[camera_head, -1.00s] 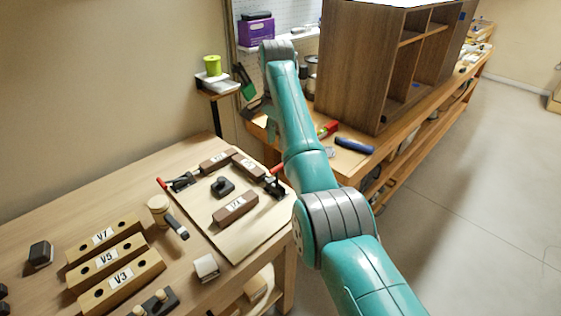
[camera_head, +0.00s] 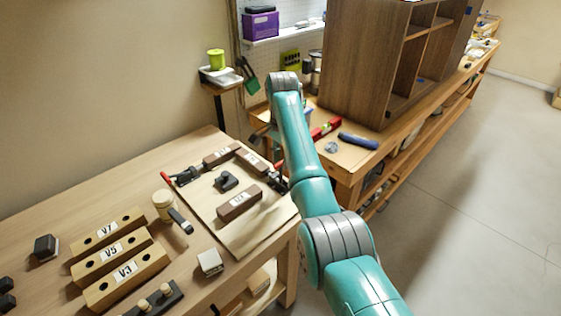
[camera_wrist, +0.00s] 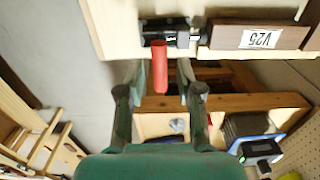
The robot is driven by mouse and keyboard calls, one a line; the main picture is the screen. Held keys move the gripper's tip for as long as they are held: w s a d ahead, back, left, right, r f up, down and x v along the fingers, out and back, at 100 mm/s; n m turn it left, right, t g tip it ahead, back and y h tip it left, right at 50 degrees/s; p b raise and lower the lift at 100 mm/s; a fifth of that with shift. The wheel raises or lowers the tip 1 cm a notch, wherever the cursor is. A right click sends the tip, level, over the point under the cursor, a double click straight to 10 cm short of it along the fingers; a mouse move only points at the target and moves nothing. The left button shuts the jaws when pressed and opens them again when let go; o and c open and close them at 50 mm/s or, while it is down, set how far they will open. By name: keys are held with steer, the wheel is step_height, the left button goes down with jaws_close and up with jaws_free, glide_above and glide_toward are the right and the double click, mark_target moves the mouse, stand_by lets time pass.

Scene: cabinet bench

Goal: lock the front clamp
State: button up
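A toggle clamp with a red handle (camera_wrist: 160,66) sits at the board's edge beside the V25 block (camera_wrist: 258,37) in the wrist view. My gripper (camera_wrist: 161,92) is open, with its two fingers apart on either side of the handle's end. I cannot tell whether either finger touches it. In the head view this clamp (camera_head: 278,183) is at the right edge of the light board (camera_head: 246,236), partly behind my arm. A second clamp (camera_head: 186,176) with a red handle is at the board's left edge. Neither frame labels a clamp as front.
Brown blocks (camera_head: 240,202) and a black knob (camera_head: 227,180) are on the board. Labelled V-blocks (camera_head: 125,274), a mallet (camera_head: 170,208) and a small white block (camera_head: 210,262) lie nearby. A bench with a wooden cabinet (camera_head: 365,70) stands behind my arm.

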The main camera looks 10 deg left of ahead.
steer(key=c, duration=0.6)
steer(key=shift+s+d+f, duration=0.15)
steer(key=shift+s+d, duration=0.2)
steer(key=shift+d, duration=0.1)
steer(key=shift+s+d+f, duration=0.35)
steer(key=shift+d, duration=0.1)
stand_by(0.3)
